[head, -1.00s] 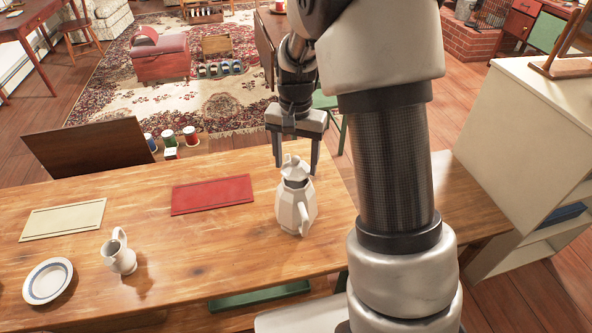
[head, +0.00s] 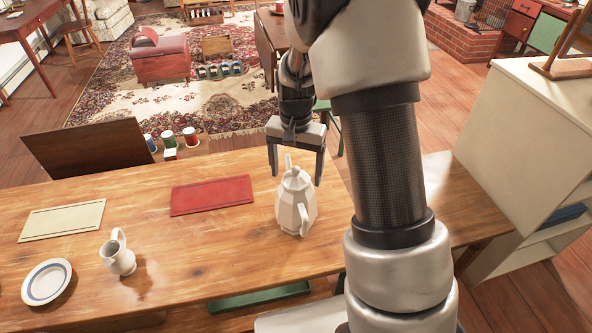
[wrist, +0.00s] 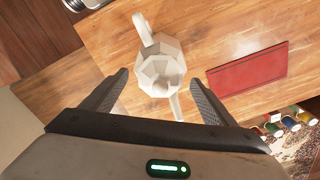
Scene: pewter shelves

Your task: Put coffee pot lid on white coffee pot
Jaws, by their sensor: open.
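The white faceted coffee pot (head: 296,209) stands upright on the wooden table. Its lid (head: 295,180) sits level on the pot's mouth, knob up; in the wrist view the lid (wrist: 161,76) covers the pot's top. The pot's body and handle (wrist: 144,30) show around it in that view. My gripper (head: 295,182) is open, its fingers apart, just behind and above the lid in the head view. In the wrist view no finger touches the lid or pot.
A red board (head: 212,195) and a cream board (head: 62,220) lie on the table (head: 190,245). A small white pitcher (head: 118,257) and a blue-rimmed plate (head: 47,281) are at the left. A chair back (head: 85,150) stands behind the table.

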